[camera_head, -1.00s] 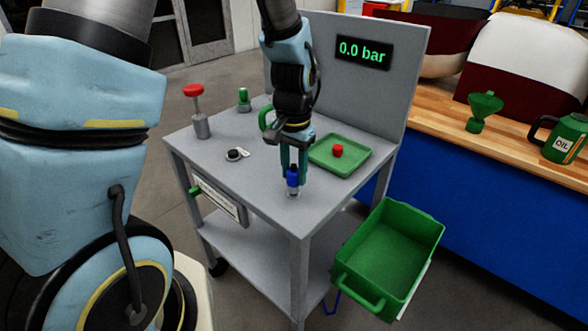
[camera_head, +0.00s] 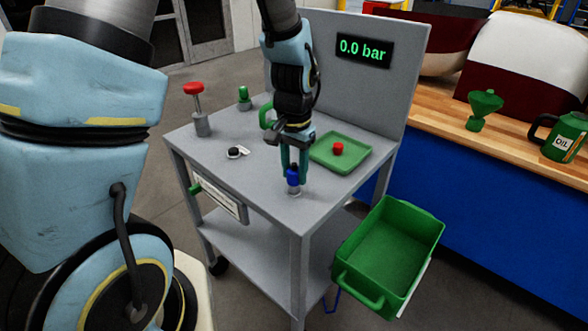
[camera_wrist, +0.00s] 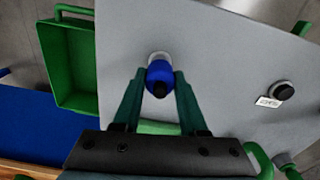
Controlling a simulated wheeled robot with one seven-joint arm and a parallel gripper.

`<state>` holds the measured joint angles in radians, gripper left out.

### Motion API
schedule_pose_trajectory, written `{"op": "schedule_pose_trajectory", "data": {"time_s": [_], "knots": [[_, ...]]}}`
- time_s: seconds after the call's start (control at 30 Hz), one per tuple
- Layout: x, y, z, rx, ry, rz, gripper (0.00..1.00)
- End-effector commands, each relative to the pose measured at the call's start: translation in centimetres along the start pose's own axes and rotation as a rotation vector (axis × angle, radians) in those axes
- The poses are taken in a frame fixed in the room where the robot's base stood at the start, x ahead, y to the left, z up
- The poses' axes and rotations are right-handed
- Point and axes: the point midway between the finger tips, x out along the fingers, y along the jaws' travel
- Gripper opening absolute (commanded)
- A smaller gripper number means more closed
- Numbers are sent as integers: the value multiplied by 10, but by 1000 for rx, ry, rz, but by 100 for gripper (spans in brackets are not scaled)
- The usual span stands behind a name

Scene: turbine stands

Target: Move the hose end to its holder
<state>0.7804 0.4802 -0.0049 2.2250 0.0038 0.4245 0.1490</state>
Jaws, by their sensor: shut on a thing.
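My gripper (camera_head: 293,170) is shut on a blue cap-like piece with a dark tip (camera_head: 293,179), which I take to be the hose end. It is upright near the front corner of the grey cart top. In the wrist view the blue piece (camera_wrist: 160,75) sits between the green fingertips (camera_wrist: 158,82). A pale grey round collar (camera_head: 295,191) shows at its lower end, close to the cart top. I cannot tell whether the collar is part of the piece or a holder. No hose is clearly visible leading from it.
The grey cart top (camera_head: 225,175) carries a red-topped plunger (camera_head: 198,115), a green-capped fitting (camera_head: 244,98), a black knob (camera_head: 234,153) and a green tray (camera_head: 325,158) holding a red cap (camera_head: 338,148). A green bin (camera_head: 385,265) hangs at right. The panel (camera_head: 364,52) reads 0.0 bar.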

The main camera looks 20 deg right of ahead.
Motion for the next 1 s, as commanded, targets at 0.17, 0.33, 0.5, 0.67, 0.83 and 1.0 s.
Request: {"op": "schedule_pose_trajectory", "data": {"time_s": [0.17, 0.33, 0.5, 0.67, 0.83, 1.0], "knots": [[9, 1, 5, 0, -14, 2, 0], [10, 1, 6, 1, -16, 2, 47], [8, 1, 4, 1, -12, 2, 66], [6, 1, 3, 1, -10, 1, 76], [5, 0, 3, 1, -9, 1, 83], [5, 0, 3, 1, -8, 1, 86]]}}
